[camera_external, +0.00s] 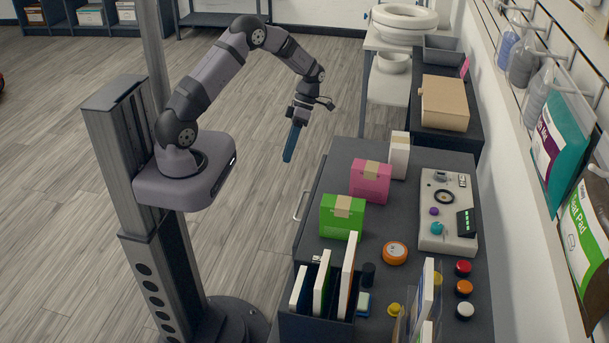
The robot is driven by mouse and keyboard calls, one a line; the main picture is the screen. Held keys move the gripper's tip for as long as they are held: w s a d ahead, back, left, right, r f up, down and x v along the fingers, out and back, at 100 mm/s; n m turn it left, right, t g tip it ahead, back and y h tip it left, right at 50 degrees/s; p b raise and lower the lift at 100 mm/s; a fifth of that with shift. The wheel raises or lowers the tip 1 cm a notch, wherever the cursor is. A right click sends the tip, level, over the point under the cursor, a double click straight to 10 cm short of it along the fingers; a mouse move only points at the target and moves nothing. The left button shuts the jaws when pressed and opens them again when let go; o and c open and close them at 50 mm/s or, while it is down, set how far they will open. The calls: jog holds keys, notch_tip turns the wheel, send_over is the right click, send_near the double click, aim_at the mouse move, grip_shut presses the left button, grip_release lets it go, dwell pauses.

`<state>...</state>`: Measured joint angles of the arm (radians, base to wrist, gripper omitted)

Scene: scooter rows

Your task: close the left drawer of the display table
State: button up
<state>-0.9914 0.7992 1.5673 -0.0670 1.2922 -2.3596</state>
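The display table (398,285) is dark grey and stands in the lower right. A pale bar handle (300,206) sticks out from its left side, on what looks like a drawer front. How far this drawer stands out is hard to tell, and its inside does not show. My gripper (290,158) hangs in the air pointing down, beyond the handle and near the table's far left corner, apart from the handle. A long blue part shows at its end. The fingers overlap from this side, so their opening cannot be made out.
On the table top stand a green box (342,218), a pink box (370,182), a white box (400,155), an orange disc (394,253) and a grey control panel (447,213). A dark rack (308,325) holds upright booklets at the near end. Open wood floor (255,215) lies left of the table.

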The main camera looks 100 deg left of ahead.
jog(key=w+d+f+n+t+h, duration=0.1)
jog(key=w+d+f+n+t, duration=0.25)
jog(key=d, duration=0.35)
jog(key=n+t+y, duration=0.1)
jog(key=n+y, duration=0.5)
jog(key=n, duration=0.6)
send_near(299, 204)
jog(key=shift+w+d+f+b, duration=0.1)
jog(key=shift+w+f+b, duration=0.1)
jog(key=shift+f+b, duration=0.8)
jog(key=shift+w+f+b, duration=0.15)
jog(key=shift+f+b, duration=0.4)
jog(key=shift+f, duration=0.85)
jog(key=shift+w+d+f+b, duration=0.1)
jog(key=shift+w+f+b, duration=0.1)
jog(key=shift+f+b, duration=0.8)
jog(key=shift+f, duration=0.25)
jog(key=shift+p, duration=0.3)
grip_shut()
